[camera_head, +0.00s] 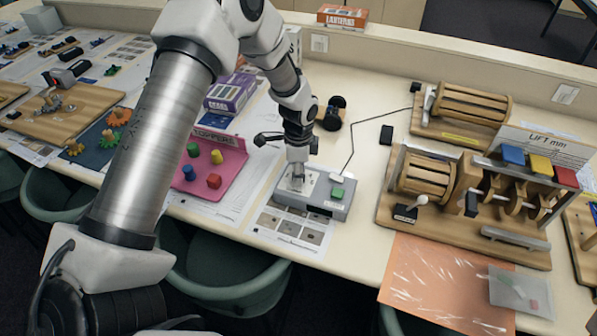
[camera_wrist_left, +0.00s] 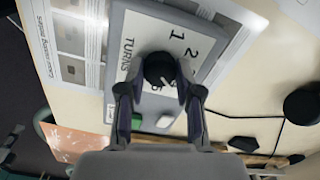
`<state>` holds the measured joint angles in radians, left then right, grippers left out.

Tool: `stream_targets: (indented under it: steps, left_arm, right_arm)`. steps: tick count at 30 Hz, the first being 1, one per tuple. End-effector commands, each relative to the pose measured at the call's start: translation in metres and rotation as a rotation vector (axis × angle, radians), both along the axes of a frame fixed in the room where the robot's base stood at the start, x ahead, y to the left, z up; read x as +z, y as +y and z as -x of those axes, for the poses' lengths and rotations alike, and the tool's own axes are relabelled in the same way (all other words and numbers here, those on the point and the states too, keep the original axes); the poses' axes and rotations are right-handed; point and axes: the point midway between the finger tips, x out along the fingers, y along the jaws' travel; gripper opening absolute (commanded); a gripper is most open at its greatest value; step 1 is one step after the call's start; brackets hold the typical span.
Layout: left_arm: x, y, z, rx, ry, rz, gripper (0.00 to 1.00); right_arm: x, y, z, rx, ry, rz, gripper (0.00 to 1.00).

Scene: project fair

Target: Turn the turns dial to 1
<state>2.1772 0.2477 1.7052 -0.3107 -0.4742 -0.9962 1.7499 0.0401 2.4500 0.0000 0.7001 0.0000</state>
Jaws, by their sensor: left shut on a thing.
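The turns dial is a black round knob (camera_wrist_left: 160,68) on a white plate (camera_wrist_left: 182,42) marked TURNS, 1 and 2; another mark is partly hidden behind the knob. The plate is on a grey control box (camera_head: 322,208) near the table's front edge. My left gripper (camera_head: 297,182) points down onto the box and hides the dial in the head view. In the left wrist view, its two fingers are on either side of the knob, shut on it. A green button (camera_head: 337,193) and a small white part (camera_head: 336,178) are beside the plate.
A black cable runs from the box towards a wooden drum device (camera_head: 465,105). A wooden cam machine (camera_head: 470,200) stands to the right. A pink tray (camera_head: 232,160) with coloured pieces is to the left. An orange sheet (camera_head: 435,280) lies at the front right.

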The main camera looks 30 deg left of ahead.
Motion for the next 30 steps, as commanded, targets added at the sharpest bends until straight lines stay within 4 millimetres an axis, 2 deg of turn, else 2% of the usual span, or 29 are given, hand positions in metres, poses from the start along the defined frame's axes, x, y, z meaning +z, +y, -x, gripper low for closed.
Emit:
stream_targets:
  steps: [17,23,30]
  left_arm:
    - [-0.0039,-0.0007,0.0039,0.069,0.012,0.001,0.0]
    - [-0.0038,-0.0008,0.0041,0.185,0.013,0.001,0.0]
    - [-0.0038,-0.0008,0.0043,0.398,0.014,0.0,0.0]
  right_arm:
    - [0.0008,0.0,0.0,0.0,0.0,0.0,0.0]
    - [0.0035,0.0,0.0,0.0,0.0,0.0,0.0]
    - [0.0079,0.0,0.0,0.0,0.0,0.0,0.0]
